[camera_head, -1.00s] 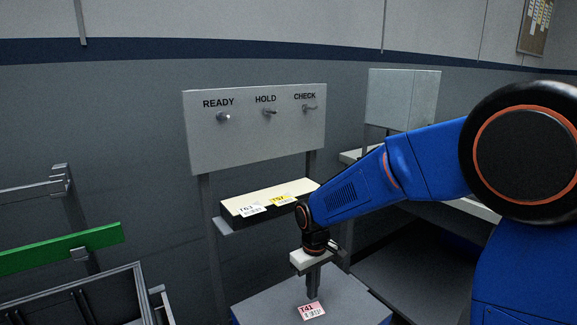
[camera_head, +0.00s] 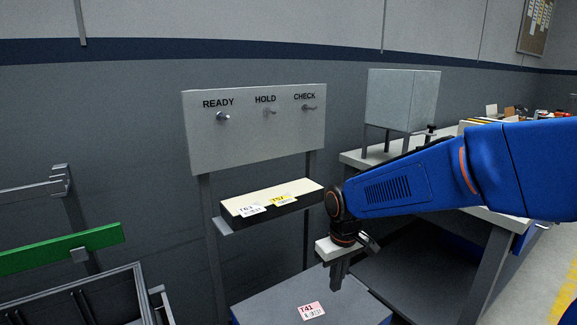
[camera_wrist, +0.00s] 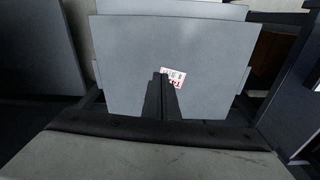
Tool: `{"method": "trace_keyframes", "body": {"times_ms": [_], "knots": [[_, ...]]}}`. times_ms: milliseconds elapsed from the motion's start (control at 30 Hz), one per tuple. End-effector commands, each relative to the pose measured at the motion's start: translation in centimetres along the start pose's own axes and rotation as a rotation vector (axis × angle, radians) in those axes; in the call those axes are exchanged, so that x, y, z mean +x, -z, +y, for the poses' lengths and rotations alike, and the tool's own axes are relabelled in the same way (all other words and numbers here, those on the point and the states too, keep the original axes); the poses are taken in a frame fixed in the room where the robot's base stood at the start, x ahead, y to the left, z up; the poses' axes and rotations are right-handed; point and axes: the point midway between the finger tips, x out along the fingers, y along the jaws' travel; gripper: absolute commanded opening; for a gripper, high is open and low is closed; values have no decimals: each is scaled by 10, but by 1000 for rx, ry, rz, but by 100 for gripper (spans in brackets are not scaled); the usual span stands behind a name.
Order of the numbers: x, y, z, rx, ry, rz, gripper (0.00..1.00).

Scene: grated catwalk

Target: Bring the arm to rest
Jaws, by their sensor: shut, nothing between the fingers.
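My blue arm reaches in from the right in the head view. My gripper (camera_head: 338,284) points down over the right part of a grey stand top (camera_head: 272,299) and is shut and empty. In the wrist view the closed fingers of my gripper (camera_wrist: 161,78) show against the grey top (camera_wrist: 170,45). A tag marked T41 (camera_head: 311,310) lies on that top, left of and below the fingertips in the head view. It also shows in the wrist view (camera_wrist: 172,76), partly hidden behind the fingers. I cannot tell the exact height of the fingertips above the top.
A grey board (camera_head: 255,130) with READY, HOLD and CHECK hooks stands behind. Below it a shelf (camera_head: 229,226) holds white and yellow tags. A workbench (camera_head: 352,157) with a grey box (camera_head: 402,98) stands at right. A green bar (camera_head: 60,248) and dark frame are at left.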

Motion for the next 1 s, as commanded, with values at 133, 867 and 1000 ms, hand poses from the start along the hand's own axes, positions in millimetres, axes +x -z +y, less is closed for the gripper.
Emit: {"method": "trace_keyframes", "body": {"times_ms": [133, 867, 1000], "knots": [[-26, -34, 17, 64, -11, 46, 0], [-90, -205, 48, 359, -77, 251, 0], [-92, -234, 46, 410, -91, 287, 0]]}}
